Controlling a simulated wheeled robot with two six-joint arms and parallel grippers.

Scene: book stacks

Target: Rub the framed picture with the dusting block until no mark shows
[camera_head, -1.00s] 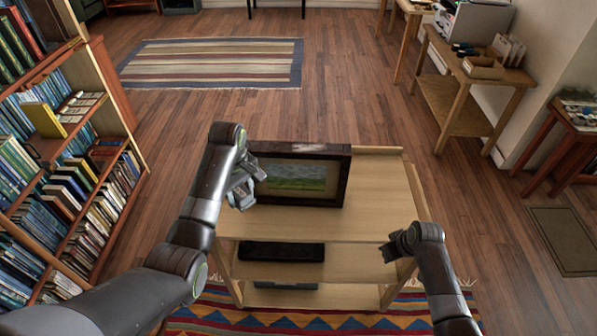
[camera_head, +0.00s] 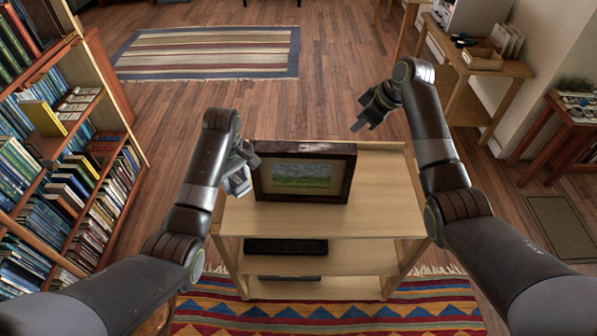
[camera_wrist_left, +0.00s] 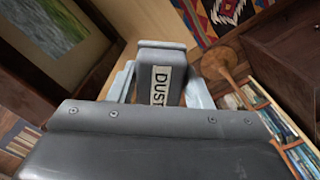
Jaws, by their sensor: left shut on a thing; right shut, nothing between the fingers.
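The framed picture (camera_head: 303,174), a green landscape in a dark brown frame, stands upright on the top of a wooden shelf unit (camera_head: 385,190). A pale patch shows on the frame's top edge; I cannot make out a mark on the picture face. My left gripper (camera_head: 238,178) is just left of the frame, shut on the dusting block. The left wrist view shows the dusting block (camera_wrist_left: 160,82), grey with a "DUST" label, between the fingers, and part of the picture (camera_wrist_left: 55,30) at upper left. My right gripper (camera_head: 366,118) is shut and empty, above the unit's back right.
Dark flat boxes (camera_head: 285,247) lie on the unit's lower shelves. A full bookcase (camera_head: 75,160) stands at left. The unit's top is bare right of the picture. A side table (camera_head: 480,70) stands at back right.

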